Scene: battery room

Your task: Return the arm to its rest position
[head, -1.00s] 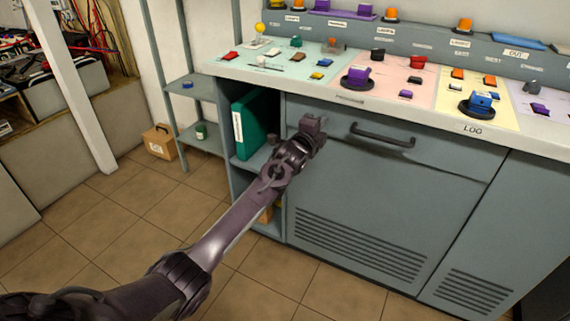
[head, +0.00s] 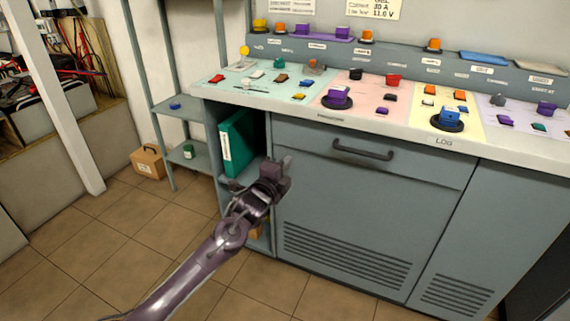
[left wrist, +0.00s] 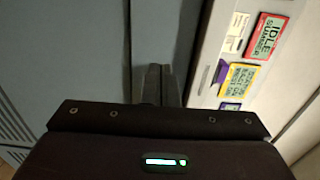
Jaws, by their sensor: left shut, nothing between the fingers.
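My left arm reaches in from the bottom left of the head view. Its gripper (head: 284,172) is shut and empty, in front of the left part of the grey console cabinet (head: 345,215), beside the open shelf bay and below the control panel. In the left wrist view the closed fingers (left wrist: 157,84) show at the middle, with the cabinet face behind them. My right gripper is in neither view.
The console top (head: 300,95) carries several coloured knobs and switches. A drawer handle (head: 362,149) sticks out to the right of my gripper. A green binder (head: 238,142) stands in the bay. A cardboard box (head: 148,163) sits by the shelf rack. Tiled floor is clear at left.

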